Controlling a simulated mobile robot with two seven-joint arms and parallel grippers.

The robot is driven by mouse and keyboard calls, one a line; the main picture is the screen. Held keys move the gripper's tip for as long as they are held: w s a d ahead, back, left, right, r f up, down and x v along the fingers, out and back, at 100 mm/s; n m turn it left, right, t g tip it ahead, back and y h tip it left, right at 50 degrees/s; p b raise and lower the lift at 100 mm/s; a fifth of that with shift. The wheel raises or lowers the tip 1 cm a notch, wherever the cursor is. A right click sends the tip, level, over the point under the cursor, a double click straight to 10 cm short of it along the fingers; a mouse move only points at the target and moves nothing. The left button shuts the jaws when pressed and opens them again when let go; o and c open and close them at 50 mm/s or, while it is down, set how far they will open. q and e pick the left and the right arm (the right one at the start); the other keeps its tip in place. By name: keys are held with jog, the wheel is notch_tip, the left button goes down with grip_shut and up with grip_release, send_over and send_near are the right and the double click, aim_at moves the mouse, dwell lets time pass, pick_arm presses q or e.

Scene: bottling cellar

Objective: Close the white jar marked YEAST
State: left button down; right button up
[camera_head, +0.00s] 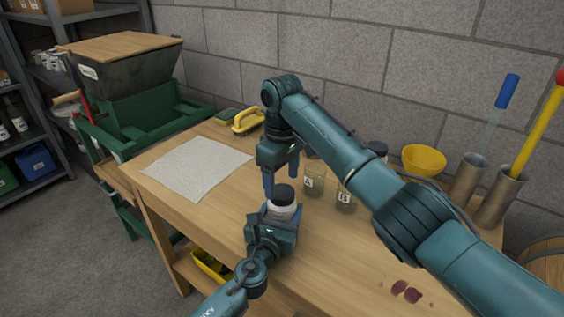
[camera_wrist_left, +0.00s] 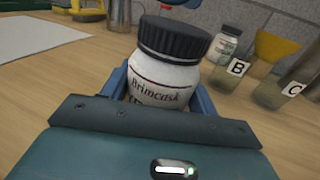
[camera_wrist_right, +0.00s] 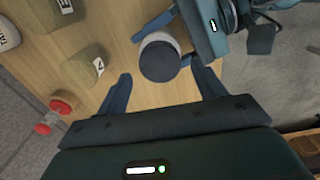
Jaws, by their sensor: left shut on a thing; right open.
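A white jar (camera_head: 282,212) stands upright over the workbench with a black lid (camera_head: 284,193) on its mouth. In the left wrist view the jar (camera_wrist_left: 160,84) reads "Brimcask"; the line below is hidden by the gripper. My left gripper (camera_head: 272,227) is shut around the jar's body. The lid (camera_wrist_left: 175,38) sits on top; I cannot tell whether it is screwed tight. My right gripper (camera_head: 281,178) is open and points down just above the lid. In the right wrist view the lid (camera_wrist_right: 160,61) lies between and beyond its fingertips, apparently untouched.
Glass cups marked A (camera_head: 314,184) and B (camera_head: 346,197) stand close right of the jar. Another black-lidded jar (camera_wrist_left: 225,45) stands behind cup B. A yellow funnel (camera_head: 424,160) and metal cylinders (camera_head: 467,180) are farther right. A pale cloth (camera_head: 190,167) lies left.

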jog(key=shift+f, duration=1.35)
jog(key=shift+c, duration=0.2)
jog(key=c, duration=1)
jog(key=o, duration=1.2)
jog(key=shift+r, duration=0.15)
notch_tip(320, 180, up, 12)
